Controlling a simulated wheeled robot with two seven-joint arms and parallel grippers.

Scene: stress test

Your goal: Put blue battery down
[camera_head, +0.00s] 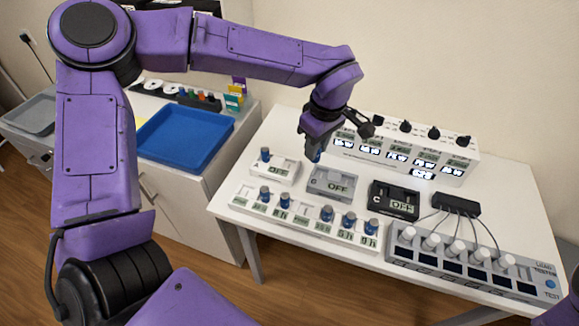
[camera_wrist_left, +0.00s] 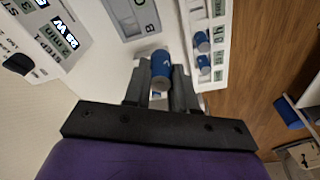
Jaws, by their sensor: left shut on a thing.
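My left gripper (camera_head: 315,152) is shut on a blue battery (camera_wrist_left: 161,66). The battery sits between the fingers in the left wrist view, and only a small blue part of it (camera_head: 316,157) shows under the gripper in the head view. The gripper is above the table, near the grey box with an OFF display (camera_head: 333,186). A long white rack (camera_head: 300,222) with several blue batteries lies in front of that box. A small white holder (camera_head: 273,171) with one blue battery stands to its left. My right gripper is out of view.
A black box marked C (camera_head: 393,201) stands right of the grey box. A white panel with lit displays and knobs (camera_head: 405,153) stands behind. A grey load tester (camera_head: 470,268) with cables lies front right. A blue tray (camera_head: 185,136) is on the left cabinet.

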